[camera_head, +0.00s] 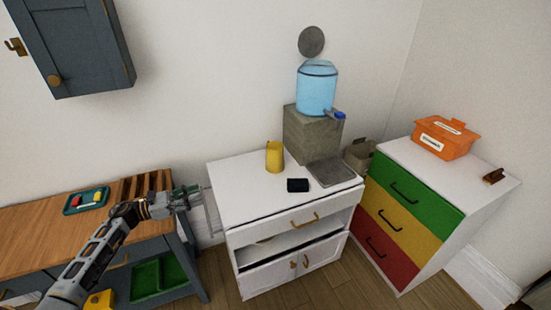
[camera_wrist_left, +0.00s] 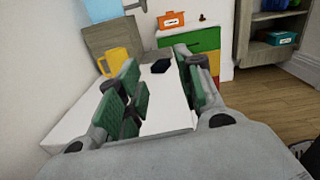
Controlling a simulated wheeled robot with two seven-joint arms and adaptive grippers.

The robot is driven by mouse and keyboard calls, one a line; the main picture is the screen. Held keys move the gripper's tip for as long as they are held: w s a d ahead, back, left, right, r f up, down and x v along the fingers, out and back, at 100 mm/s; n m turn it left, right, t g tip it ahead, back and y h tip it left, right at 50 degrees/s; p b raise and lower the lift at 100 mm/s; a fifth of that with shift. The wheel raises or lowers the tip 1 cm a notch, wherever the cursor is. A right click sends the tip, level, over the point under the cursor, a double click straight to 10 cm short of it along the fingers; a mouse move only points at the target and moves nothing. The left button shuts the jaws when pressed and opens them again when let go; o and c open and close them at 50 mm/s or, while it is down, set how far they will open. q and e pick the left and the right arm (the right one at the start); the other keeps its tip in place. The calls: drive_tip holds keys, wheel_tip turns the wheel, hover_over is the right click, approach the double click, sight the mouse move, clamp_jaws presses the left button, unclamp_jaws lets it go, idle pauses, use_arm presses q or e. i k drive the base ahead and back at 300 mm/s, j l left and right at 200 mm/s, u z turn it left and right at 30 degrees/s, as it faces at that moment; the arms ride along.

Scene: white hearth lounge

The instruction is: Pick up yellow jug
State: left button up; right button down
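The yellow jug (camera_head: 274,158) stands upright on the white cabinet (camera_head: 238,203), near its back edge and left of the grey block. It also shows in the left wrist view (camera_wrist_left: 117,60), ahead and to the left, with its handle on its left side. My left gripper (camera_head: 190,196) is at the left side of the cabinet, apart from the jug. In the left wrist view its green-padded fingers (camera_wrist_left: 163,95) are spread with nothing between them. My right gripper is not in view.
A small black object (camera_head: 298,185) lies in front of the jug. A wooden counter with a tray (camera_head: 86,200) is left. A coloured drawer unit (camera_head: 420,212) is right.

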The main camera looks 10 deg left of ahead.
sight(274, 161)
drive_tip(key=i, duration=1.35)
